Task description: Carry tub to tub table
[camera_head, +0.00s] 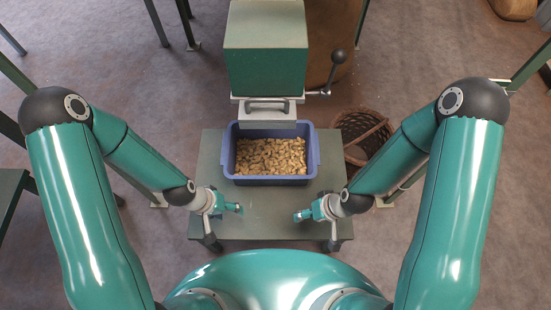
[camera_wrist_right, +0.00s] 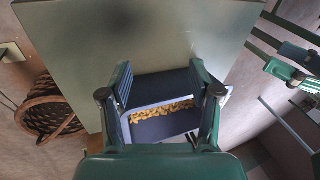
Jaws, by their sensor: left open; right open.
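A blue tub (camera_head: 270,181) filled with tan nuts stands on a small grey-green table (camera_head: 268,226), under the hopper's spout. My left gripper (camera_head: 239,208) is open and empty over the table, in front of the tub's left part. My right gripper (camera_head: 297,217) is open and empty in front of the tub's right part. Both appear apart from the tub. In the right wrist view the tub (camera_wrist_right: 165,127) shows between the spread fingers of my right gripper (camera_wrist_right: 160,72). I cannot tell which other table is the tub table.
The green hopper (camera_head: 265,60) with its grey chute plate (camera_head: 268,112) stands right behind the tub. A lever (camera_head: 334,72) sticks out on its right. A wicker basket (camera_head: 358,155) is on the floor at right. Another green table (camera_head: 10,190) stands at the left edge.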

